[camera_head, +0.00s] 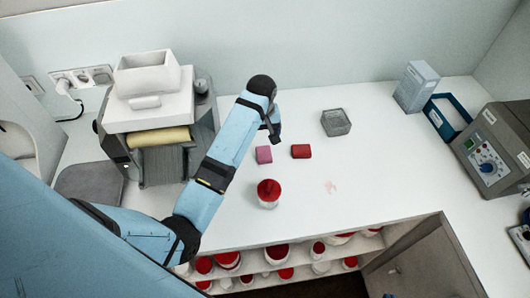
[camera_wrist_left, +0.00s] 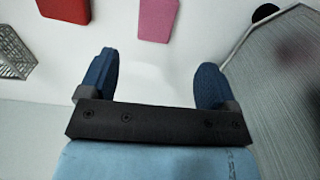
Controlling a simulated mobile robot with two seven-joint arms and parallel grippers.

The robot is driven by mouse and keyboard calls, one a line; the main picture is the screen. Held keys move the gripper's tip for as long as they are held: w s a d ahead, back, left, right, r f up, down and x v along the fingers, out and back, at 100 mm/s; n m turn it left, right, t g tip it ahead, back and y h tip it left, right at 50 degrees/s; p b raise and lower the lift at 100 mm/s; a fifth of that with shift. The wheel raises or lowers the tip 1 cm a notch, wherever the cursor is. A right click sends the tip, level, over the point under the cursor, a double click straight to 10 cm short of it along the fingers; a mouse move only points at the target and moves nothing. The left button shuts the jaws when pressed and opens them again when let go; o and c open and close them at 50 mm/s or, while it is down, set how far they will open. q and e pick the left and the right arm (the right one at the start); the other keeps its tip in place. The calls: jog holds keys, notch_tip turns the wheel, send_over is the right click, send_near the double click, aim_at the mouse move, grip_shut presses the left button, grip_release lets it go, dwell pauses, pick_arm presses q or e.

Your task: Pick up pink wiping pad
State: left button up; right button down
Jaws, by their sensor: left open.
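The pink wiping pad (camera_head: 264,155) lies flat on the white counter, just left of a similar red pad (camera_head: 301,151). In the left wrist view the pink pad (camera_wrist_left: 158,18) is at the top edge, partly cut off, beyond the fingertips. My left gripper (camera_wrist_left: 156,65) is open, with only bare counter between its two blue fingers. In the head view the left gripper (camera_head: 273,130) hangs near the pink pad, on its far side; its fingers are partly hidden by the wrist. My right gripper is not in view.
A grey mesh basket (camera_head: 336,123) stands behind the red pad. A white jar with a red lid (camera_head: 268,194) stands nearer the front edge. The mill (camera_head: 160,160) is at left; a control box (camera_head: 490,160) is at right. The counter's right middle is mostly clear, with a faint pinkish smear (camera_head: 330,186).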

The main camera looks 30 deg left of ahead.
pick_arm(q)
send_over(264, 152)
jog(key=f, duration=0.4)
jog(key=shift+a+f, duration=0.2)
jog(key=f, duration=0.1)
jog(key=f+p, duration=0.1)
jog(key=f, duration=0.2)
jog(key=shift+s+d, duration=0.15)
jog(key=shift+d, duration=0.15)
jog(key=shift+f, duration=0.55)
jog(key=shift+c, duration=0.2)
jog(key=shift+r, duration=0.1)
jog(key=c, duration=1)
jog(key=shift+c, duration=0.2)
